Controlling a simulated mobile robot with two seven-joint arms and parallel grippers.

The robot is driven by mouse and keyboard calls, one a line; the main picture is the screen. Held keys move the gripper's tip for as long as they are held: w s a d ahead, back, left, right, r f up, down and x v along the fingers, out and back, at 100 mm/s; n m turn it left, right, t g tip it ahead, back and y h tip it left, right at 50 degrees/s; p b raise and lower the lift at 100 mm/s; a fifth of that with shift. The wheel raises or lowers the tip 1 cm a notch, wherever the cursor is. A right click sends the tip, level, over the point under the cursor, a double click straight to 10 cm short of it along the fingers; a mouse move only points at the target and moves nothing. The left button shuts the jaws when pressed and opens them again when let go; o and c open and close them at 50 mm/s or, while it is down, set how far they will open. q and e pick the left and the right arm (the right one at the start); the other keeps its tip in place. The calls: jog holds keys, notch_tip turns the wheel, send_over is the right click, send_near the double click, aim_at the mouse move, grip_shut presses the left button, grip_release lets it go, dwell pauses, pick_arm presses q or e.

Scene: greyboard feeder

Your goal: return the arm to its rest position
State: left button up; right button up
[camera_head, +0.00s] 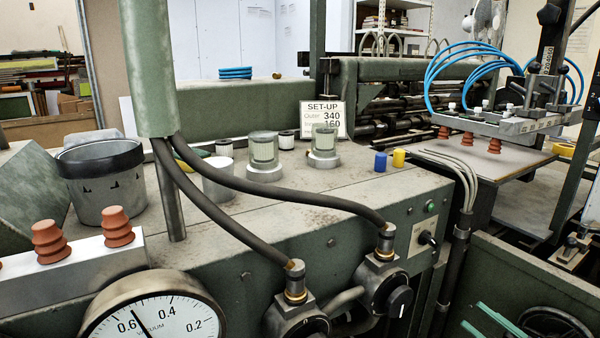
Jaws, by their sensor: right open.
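The rest of my right arm cannot be made out. My left gripper is not in view.
A green machine bench (330,190) fills the middle, bearing glass jars (264,150), a grey pot (103,185) and a set-up sign (324,116). Hoses and a vacuum gauge (155,315) stand in front. A suction-cup bar (500,122) hangs at right.

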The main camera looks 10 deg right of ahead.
jog(key=s+a+f+m+g+h+p, duration=0.1)
jog(key=s+a+f+m+h, duration=0.15)
jog(key=f, duration=0.25)
jog(key=s+a+f+m+h+p, duration=0.1)
jog(key=a+f+m+h, duration=0.15)
jog(key=f, duration=0.25)
jog(key=s+a+f+m+g+p, duration=0.2)
jog(key=s+a+f+g, duration=0.1)
jog(key=s+a+f, duration=0.2)
jog(key=s+a+f+m+g+h+p, duration=0.1)
jog(key=s+a+f+m+g+p, duration=0.1)
jog(key=s+a, duration=0.7)
jog(key=a+f+m+g, duration=0.1)
jog(key=a+f+g, duration=0.1)
jog(key=a, duration=0.3)
jog(key=shift+f+m+h, duration=0.3)
jog(key=shift+f, duration=0.3)
jog(key=shift+s, duration=0.1)
